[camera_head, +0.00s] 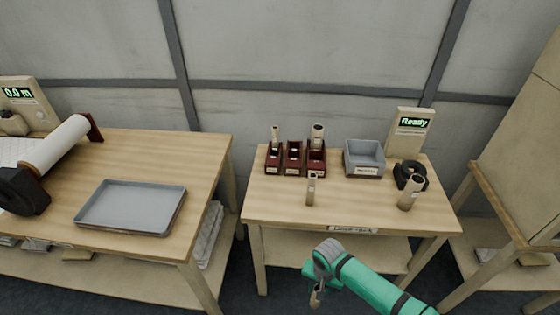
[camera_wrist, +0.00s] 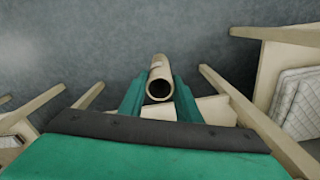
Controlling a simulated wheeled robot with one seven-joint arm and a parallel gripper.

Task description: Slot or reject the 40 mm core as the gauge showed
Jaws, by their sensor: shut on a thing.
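My gripper (camera_head: 318,284) is shut on a tan cardboard core (camera_wrist: 161,68), in front of and below the near edge of the core table (camera_head: 270,206). The wrist view shows the core's open end between the green fingers; I cannot read its size. Three dark red slots stand on the table: the left slot (camera_head: 273,166) and right slot (camera_head: 316,165) hold upright cores, and the middle slot (camera_head: 293,165) seems empty. A grey reject bin (camera_head: 364,170) stands to their right. The black ring gauge (camera_head: 408,170) is beside it, under a display (camera_head: 413,122) reading "Ready".
A thin core (camera_head: 311,190) and a thicker core (camera_head: 411,193) stand on the table's front half. The left table (camera_head: 150,145) holds a grey tray (camera_head: 132,206) and a white roll (camera_head: 58,145). A wooden cabinet (camera_head: 520,150) is at right.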

